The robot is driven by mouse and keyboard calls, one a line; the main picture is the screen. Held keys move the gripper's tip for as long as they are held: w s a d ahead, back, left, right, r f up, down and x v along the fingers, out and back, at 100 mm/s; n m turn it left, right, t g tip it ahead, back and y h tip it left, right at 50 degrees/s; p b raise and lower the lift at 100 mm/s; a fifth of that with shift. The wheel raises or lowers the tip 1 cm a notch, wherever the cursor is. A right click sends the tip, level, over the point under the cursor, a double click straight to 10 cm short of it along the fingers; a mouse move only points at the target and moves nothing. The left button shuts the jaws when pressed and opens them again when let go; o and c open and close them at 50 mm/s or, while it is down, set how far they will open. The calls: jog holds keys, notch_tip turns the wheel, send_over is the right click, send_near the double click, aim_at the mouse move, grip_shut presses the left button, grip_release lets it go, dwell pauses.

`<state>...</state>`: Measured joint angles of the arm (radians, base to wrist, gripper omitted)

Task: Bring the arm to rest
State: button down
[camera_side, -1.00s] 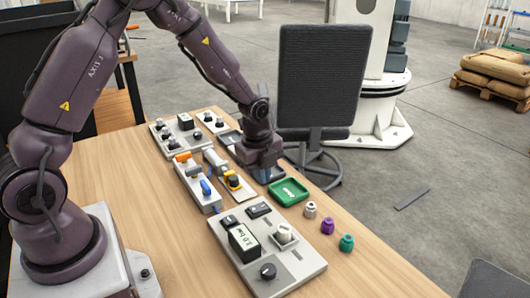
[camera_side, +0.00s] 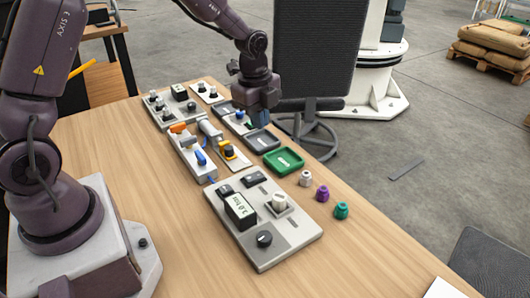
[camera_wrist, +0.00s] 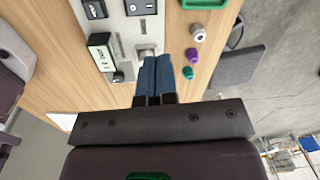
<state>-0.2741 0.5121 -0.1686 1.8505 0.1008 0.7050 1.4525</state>
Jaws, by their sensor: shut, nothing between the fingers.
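My gripper (camera_side: 262,120) hangs fingers-down over the far right part of the wooden table, above the dark trays and clear of the table top. Its blue fingers are together and hold nothing. In the wrist view my gripper (camera_wrist: 156,62) shows its two blue fingers side by side and shut, with the table beyond them. My arm reaches from the left, bent over the table, and part of it is outside the side view.
A grey panel (camera_side: 290,233) with a display and knobs sits in front. Near it are a green tray (camera_side: 284,161), a dark tray (camera_side: 263,140), and white (camera_side: 305,179), purple (camera_side: 322,194) and teal (camera_side: 342,211) small pieces. A dark chair (camera_side: 312,55) stands close behind my gripper.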

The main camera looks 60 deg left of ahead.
jog(key=s+d+r+n+t, duration=0.2)
jog(key=s+r+n, duration=0.6)
jog(key=s, duration=0.2)
jog(key=s+d+r+n+t, duration=0.2)
jog(key=s+d+r+n, duration=0.1)
jog(key=s+r+n, duration=0.5)
jog(key=shift+s+d+r+t, duration=0.25)
jog(key=shift+s+r, duration=0.45)
jog(key=shift+s, duration=1.05)
jog(key=shift+a, duration=0.1)
